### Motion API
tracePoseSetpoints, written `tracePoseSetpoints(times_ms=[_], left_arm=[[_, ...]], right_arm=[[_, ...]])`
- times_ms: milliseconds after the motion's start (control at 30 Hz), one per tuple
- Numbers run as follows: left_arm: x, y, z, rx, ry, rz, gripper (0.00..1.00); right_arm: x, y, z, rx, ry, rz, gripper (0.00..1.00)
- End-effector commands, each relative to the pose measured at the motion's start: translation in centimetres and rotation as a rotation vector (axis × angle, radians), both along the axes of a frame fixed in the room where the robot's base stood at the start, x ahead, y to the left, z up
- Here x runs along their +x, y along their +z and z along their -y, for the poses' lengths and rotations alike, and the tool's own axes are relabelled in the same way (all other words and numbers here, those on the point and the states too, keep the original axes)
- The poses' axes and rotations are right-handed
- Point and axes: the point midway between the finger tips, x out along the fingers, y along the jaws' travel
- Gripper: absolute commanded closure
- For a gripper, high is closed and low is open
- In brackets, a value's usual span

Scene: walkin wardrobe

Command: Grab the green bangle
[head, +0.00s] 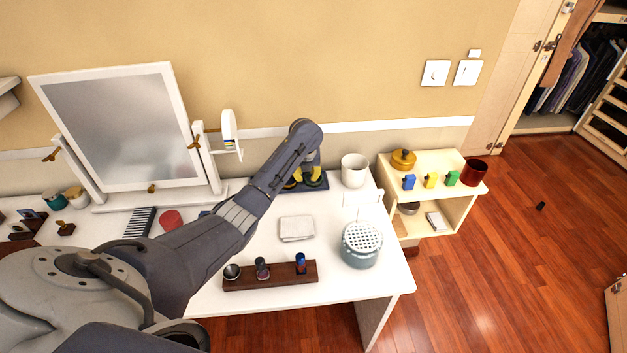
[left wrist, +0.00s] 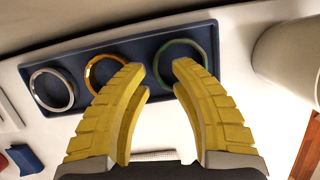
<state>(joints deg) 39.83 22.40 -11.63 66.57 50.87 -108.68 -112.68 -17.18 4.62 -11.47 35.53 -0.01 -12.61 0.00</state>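The green bangle (left wrist: 205,56) lies in the right part of a dark blue tray (left wrist: 140,51) in the left wrist view. A gold bangle (left wrist: 91,66) lies in the middle and a silver bangle (left wrist: 33,92) at the left. My left gripper (left wrist: 160,69) is open, its yellow fingers over the tray. The right fingertip overlaps the green bangle's ring and the left one is just left of it; whether they touch it I cannot tell. In the head view my left gripper (head: 305,181) is over the tray (head: 322,183), and my arm hides part of it. My right gripper is not in view.
A white cup (head: 354,171) stands close right of the tray. A folded cloth (head: 297,228), a perforated canister (head: 361,246) and a wooden holder (head: 290,276) are nearer on the white table (head: 385,287). A mirror (head: 125,125) stands at the left; the wall is behind.

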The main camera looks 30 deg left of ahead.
Motion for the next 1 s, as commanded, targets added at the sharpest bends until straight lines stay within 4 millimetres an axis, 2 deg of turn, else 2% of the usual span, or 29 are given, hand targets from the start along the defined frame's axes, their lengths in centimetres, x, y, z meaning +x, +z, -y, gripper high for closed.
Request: tracePoseSetpoints(times_ms=[100, 300, 600, 800, 1000], left_arm=[[0.3, -1.3, -0.2, 0.000, 0.001, -0.001, 0.77], [0.5, -2.6, -0.4, 0.000, 0.002, -0.003, 0.77], [0.6, -2.5, -0.5, 0.000, 0.000, -0.001, 0.77], [0.6, -2.5, -0.5, 0.001, 0.000, -0.001, 1.00], [0.6, -2.5, -0.5, 0.001, 0.000, -0.001, 1.00]], right_arm=[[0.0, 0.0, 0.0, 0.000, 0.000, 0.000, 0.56], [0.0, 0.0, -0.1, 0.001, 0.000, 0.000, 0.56], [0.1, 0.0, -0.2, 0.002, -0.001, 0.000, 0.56], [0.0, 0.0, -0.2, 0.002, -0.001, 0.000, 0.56], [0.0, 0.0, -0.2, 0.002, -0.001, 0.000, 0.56]])
